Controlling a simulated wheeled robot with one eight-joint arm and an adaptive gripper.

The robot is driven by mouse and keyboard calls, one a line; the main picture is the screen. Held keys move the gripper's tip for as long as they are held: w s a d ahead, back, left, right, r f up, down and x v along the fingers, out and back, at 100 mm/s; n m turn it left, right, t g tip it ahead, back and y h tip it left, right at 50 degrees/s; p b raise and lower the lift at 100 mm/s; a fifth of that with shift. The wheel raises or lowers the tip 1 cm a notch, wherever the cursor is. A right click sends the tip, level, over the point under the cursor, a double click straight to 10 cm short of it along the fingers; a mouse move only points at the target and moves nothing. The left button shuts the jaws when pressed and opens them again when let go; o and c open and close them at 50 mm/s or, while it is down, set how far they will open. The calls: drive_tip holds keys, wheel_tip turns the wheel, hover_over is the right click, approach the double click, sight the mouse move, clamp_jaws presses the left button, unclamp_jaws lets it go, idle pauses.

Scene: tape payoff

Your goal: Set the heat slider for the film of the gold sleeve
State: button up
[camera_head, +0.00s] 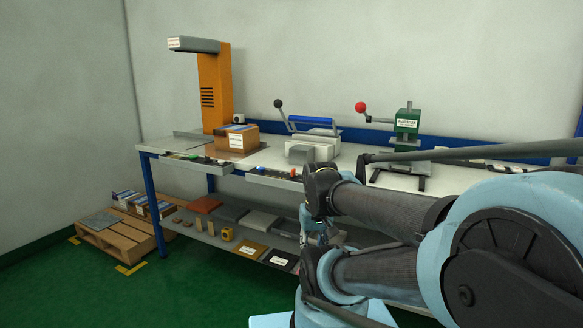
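A flat gold piece with a white label (250,249), which looks like the gold sleeve, lies on the lower shelf of the bench. A dark control strip (195,156) with small coloured marks runs along the bench's front edge at left. Another front strip (273,173) carries small blue and red-orange parts. Which of these is the heat slider is too small to tell. My arm fills the lower right, in front of the bench. Its end, around my gripper (312,238), is partly hidden among my arm links, and its fingers cannot be made out.
The bench (173,144) holds an orange post machine (215,88), a cardboard box (236,139), a blue-handled sealer (312,140) and a green press (407,122). Several flat pieces lie on the shelf. A pallet (112,236) stands at left. Green floor is clear at front left.

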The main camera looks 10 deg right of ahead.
drive_tip(key=shift+w+a, duration=0.1)
drive_tip(key=shift+w, duration=0.25)
wheel_tip(320, 180, up, 30)
drive_tip(key=m+g, duration=0.2)
drive_tip(key=m, duration=0.5)
hover_over(293, 173)
drive_tip(key=w, duration=0.2)
drive_tip(key=f, duration=1.7)
drive_tip(key=shift+s+d+f, duration=0.1)
drive_tip(key=shift+s+d, duration=0.1)
drive_tip(key=shift+s, duration=0.05)
clamp_jaws()
